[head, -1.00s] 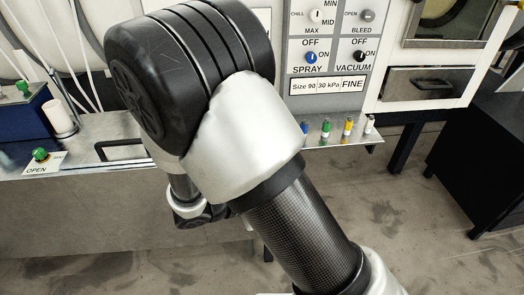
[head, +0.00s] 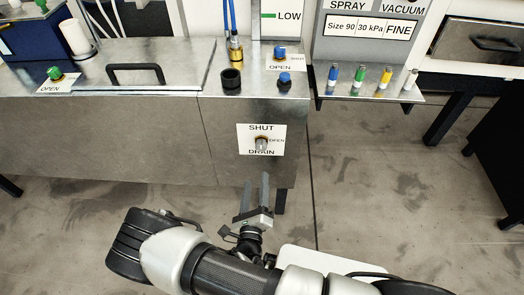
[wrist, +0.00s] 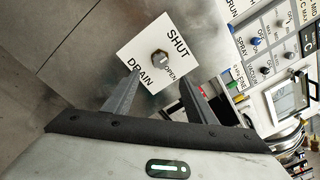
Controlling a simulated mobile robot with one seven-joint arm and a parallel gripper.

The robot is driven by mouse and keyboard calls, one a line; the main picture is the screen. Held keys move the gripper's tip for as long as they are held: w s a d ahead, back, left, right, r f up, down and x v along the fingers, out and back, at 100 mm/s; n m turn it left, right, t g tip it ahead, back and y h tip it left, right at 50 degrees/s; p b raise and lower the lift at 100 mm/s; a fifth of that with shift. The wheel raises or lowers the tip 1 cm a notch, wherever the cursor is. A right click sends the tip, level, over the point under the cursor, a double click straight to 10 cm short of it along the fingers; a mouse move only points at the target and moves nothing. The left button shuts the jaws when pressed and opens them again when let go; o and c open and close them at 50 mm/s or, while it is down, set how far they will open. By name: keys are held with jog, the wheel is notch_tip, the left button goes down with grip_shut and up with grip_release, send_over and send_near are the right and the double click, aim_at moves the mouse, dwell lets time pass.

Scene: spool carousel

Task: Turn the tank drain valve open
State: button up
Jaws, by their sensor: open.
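The tank drain valve (head: 262,144) is a small grey metal knob on a white plate (head: 246,132) on the tank's front face. The plate reads SHUT at the top, OPEN at the right and DRAIN at the bottom. I cannot tell clearly which word the knob points to. My gripper (head: 256,180) is open and empty, just below and in front of the plate, fingers toward the tank. In the wrist view the knob (wrist: 160,59) shows just beyond and between the fingertips (wrist: 160,80), apart from them.
The metal tank (head: 110,135) has a black handle (head: 136,70) on its lid. A green knob (head: 55,73) and a blue knob (head: 280,53) sit on top. A ledge (head: 375,99) with several coloured pegs juts out at the right. The floor in front is clear.

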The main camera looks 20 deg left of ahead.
aim_at(260, 148)
jog(key=w+a, duration=0.1)
jog(key=w, duration=0.3)
jog(key=w+b, duration=0.1)
jog(key=w, duration=0.4)
jog(key=w+a, duration=0.1)
jog(key=w, duration=0.4)
jog(key=shift+w+a+b, duration=0.1)
jog(key=shift+a+b, duration=0.25)
jog(key=shift+b, duration=0.05)
jog(key=c, duration=1)
jog(key=shift+c, duration=0.2)
